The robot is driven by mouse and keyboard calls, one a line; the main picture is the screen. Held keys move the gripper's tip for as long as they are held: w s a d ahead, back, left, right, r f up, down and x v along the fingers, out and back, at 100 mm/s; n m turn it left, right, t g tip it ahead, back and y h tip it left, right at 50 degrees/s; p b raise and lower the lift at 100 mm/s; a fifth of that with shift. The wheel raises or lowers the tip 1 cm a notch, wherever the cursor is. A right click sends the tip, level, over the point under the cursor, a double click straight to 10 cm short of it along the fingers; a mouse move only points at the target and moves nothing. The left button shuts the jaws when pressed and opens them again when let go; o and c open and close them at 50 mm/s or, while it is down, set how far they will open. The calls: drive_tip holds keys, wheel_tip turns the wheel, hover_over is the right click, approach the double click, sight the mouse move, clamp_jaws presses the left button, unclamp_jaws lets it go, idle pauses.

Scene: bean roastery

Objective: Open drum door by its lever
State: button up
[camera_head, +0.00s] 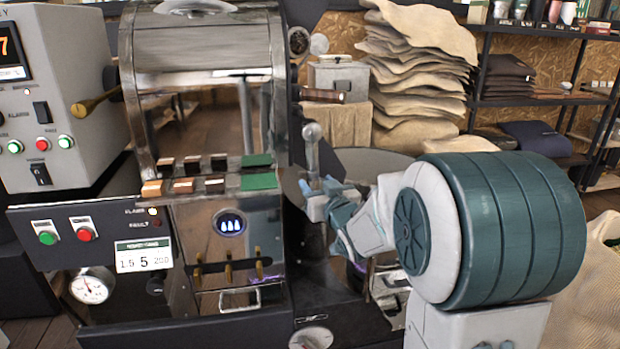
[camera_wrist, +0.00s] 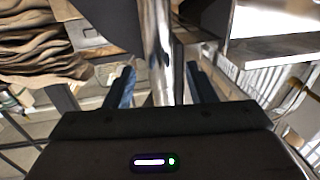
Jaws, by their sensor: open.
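The drum door lever shows in the head view as an upright metal rod with a round knob (camera_head: 312,132), just right of the roaster's steel front. My gripper (camera_head: 318,190) is at the lower part of this rod, its fingers pointing left. In the wrist view the shiny rod (camera_wrist: 159,50) runs down between the two blue fingers of my gripper (camera_wrist: 160,88). The fingers are apart, with a gap visible on each side of the rod. The drum door itself cannot be made out clearly; my arm hides part of the area behind the gripper.
The roaster body (camera_head: 200,45) stands left of my gripper, with a control panel (camera_head: 90,235) below and a grey display box (camera_head: 45,130) at far left. Stacked burlap sacks (camera_head: 415,70) and a dark shelf (camera_head: 540,100) stand behind. A round metal tray (camera_head: 375,160) lies behind my arm.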

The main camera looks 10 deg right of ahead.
drive_tip(key=shift+w+a, duration=0.25)
drive_tip(key=shift+w, duration=1.15)
drive_tip(key=shift+w+a, duration=0.2)
drive_tip(key=shift+w, duration=1.15)
drive_tip(key=shift+c, duration=0.2)
clamp_jaws()
